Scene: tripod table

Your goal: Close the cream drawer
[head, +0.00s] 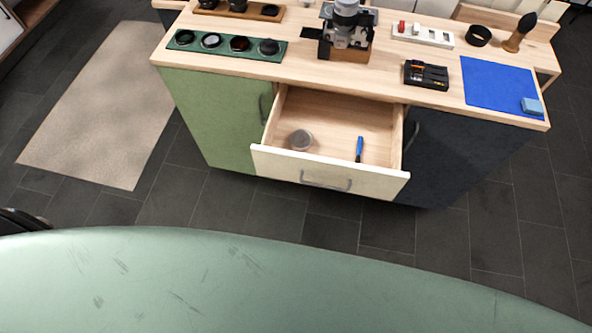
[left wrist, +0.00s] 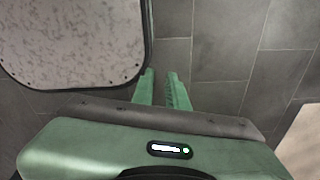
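The cream drawer (head: 330,178) is pulled out from the wooden-topped cabinet in the head view, with a grey bar handle (head: 325,183) on its front. My left gripper (left wrist: 161,77) shows only in the left wrist view. Its two green fingers stand a little apart with floor visible between them, and nothing is held. The drawer is not in the left wrist view. My right gripper is not seen.
A green door (head: 212,120) and a dark door (head: 455,155) flank the drawer. The worktop (head: 300,68) carries a lens tray (head: 225,45), a camera (head: 345,35) and a blue mat (head: 500,85). Dark tiled floor (head: 240,205) before the drawer is clear. A beige rug (head: 95,110) lies left.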

